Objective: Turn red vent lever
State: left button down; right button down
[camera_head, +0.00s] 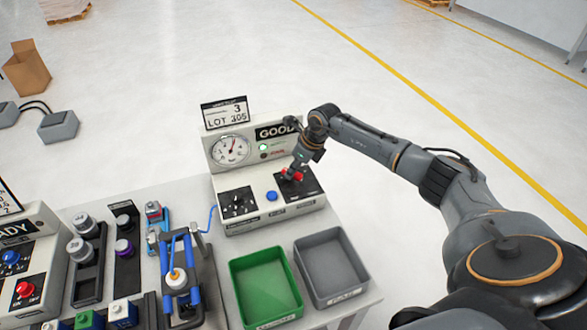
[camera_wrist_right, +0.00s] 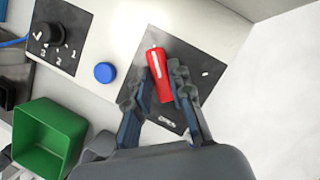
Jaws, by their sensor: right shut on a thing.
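The red vent lever (camera_head: 291,175) sits on a dark plate at the right of the console's sloped front. In the right wrist view the red lever (camera_wrist_right: 158,74) has a white stripe and lies between my fingers, slightly tilted. My right gripper (camera_head: 295,168) reaches down to the console from the right and is shut on the lever; it also shows in the right wrist view (camera_wrist_right: 157,88). In the head view the gripper partly hides the lever. My left gripper is not in view.
The console (camera_head: 230,180) has a gauge (camera_head: 231,149), a lit green lamp, a blue button (camera_head: 271,196) and a black knob. A green bin (camera_head: 265,287) and a grey bin (camera_head: 331,268) stand in front. A blue-handled fixture (camera_head: 179,268) stands to the left.

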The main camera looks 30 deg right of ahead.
jog(key=m, duration=0.1)
jog(key=m+h, duration=0.1)
jog(key=m, duration=0.1)
jog(key=shift+w+d+m+t, duration=0.1)
jog(key=shift+d+m+t, duration=0.1)
jog(key=shift+m+t, duration=0.15)
jog(key=m+h+b, duration=0.1)
jog(key=m+b, duration=0.1)
jog(key=m, duration=0.1)
jog(key=shift+d+f+m+h, duration=0.1)
jog(key=shift+d+m+h, duration=0.15)
jog(key=shift+h, duration=0.15)
jog(key=m+b, duration=0.1)
jog(key=m+h+b, duration=0.1)
jog(key=m, duration=0.1)
jog(key=m+h+b, duration=0.1)
jog(key=m, duration=0.1)
jog(key=shift+d+b, duration=0.3)
jog(key=m+b, duration=0.1)
jog(key=m+g+b, duration=0.1)
jog(key=m, duration=0.1)
jog(key=shift+s+d+m+g+h, duration=0.2)
jog(key=shift+m+g+h, duration=0.1)
jog(key=shift+h, duration=0.1)
jog(key=shift+s+m+b, duration=0.1)
jog(key=shift+m+b, duration=0.4)
jog(key=shift+m, duration=0.3)
jog(key=shift+g+h, duration=0.25)
jog(key=shift+h, duration=0.05)
